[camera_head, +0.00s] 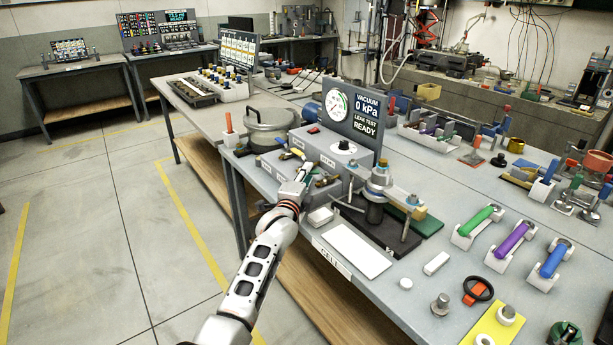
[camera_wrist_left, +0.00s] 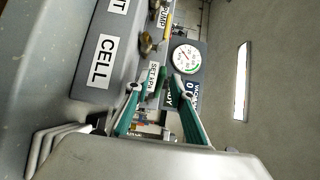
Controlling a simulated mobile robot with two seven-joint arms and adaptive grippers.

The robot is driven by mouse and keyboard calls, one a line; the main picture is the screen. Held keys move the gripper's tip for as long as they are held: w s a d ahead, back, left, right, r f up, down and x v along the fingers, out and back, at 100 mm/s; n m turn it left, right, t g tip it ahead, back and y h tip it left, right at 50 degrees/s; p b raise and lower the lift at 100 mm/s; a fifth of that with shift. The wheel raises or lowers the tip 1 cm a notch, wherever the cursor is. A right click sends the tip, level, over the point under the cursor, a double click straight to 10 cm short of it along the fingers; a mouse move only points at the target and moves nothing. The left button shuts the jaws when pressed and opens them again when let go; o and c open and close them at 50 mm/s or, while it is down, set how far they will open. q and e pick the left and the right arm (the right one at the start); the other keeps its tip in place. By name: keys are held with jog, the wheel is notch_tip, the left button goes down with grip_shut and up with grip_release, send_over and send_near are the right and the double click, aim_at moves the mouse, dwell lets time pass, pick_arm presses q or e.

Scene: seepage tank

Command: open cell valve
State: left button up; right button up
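The valve block (camera_head: 268,168) stands at the left edge of the bench, with small brass valves (camera_head: 286,156) on it. My left gripper (camera_head: 303,173) is over the near end of this block and hides part of it. In the left wrist view, the white CELL label (camera_wrist_left: 103,61) is on the grey block, left of my fingers. A brass valve fitting (camera_wrist_left: 148,42) shows beyond them, near the PUMP label (camera_wrist_left: 163,17). I cannot make out the cell valve's handle.
A vacuum display (camera_head: 354,115) with a gauge reads 0 kPa behind the block. A clamped cell stand (camera_head: 376,190) is close on the right. A white plate (camera_head: 355,250) lies in front. A metal pot (camera_head: 271,128) stands behind. Floor left of the bench is clear.

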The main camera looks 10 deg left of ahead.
pick_arm(q)
jog(key=s, duration=1.2)
jog(key=shift+a, duration=0.4)
